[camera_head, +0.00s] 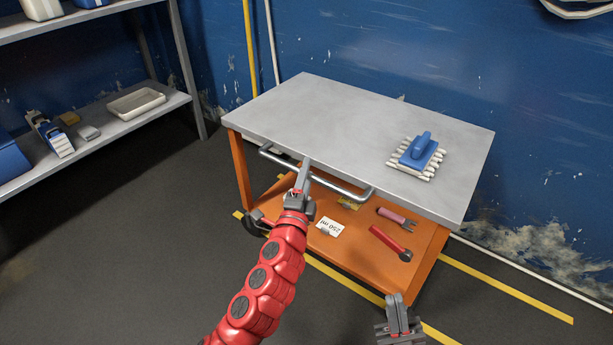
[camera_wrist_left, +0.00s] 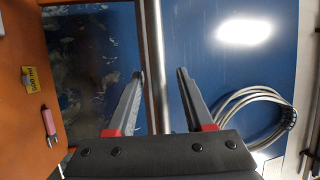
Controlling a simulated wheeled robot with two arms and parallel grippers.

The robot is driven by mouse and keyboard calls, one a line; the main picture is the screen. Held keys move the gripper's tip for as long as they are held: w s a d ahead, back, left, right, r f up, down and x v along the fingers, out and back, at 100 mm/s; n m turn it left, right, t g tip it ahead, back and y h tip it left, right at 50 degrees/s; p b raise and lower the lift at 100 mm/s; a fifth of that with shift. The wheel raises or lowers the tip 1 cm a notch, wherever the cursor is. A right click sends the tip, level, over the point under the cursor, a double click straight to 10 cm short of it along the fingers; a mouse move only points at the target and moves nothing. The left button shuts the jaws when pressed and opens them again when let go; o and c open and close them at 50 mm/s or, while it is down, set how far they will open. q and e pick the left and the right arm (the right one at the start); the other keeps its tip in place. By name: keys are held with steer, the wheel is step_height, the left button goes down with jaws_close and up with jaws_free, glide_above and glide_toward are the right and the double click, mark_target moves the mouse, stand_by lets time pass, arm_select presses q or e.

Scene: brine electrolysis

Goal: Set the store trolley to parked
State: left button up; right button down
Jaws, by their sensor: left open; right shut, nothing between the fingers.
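The store trolley has a grey top (camera_head: 350,130), an orange frame and an orange lower shelf (camera_head: 300,235). A grey bar handle (camera_head: 350,192) runs along its near side. My left gripper (camera_head: 304,168) is at this handle, open. In the left wrist view the handle bar (camera_wrist_left: 154,40) runs between the two spread fingers of my left gripper (camera_wrist_left: 160,74), nearer the left finger; nothing is clamped. My right gripper (camera_head: 396,302) is shut and empty, low in front of the trolley's right side. No parked marking is readable.
A blue brush-like tool (camera_head: 422,150) lies on the trolley top. Metal shelving (camera_head: 110,127) stands left. Yellow floor lines (camera_head: 510,290) run around the trolley; a blue wall is behind.

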arm_select(q)
steer(key=shift+c, duration=0.2)
jaws_close()
steer(key=shift+f, duration=0.1)
stand_by(1.2)
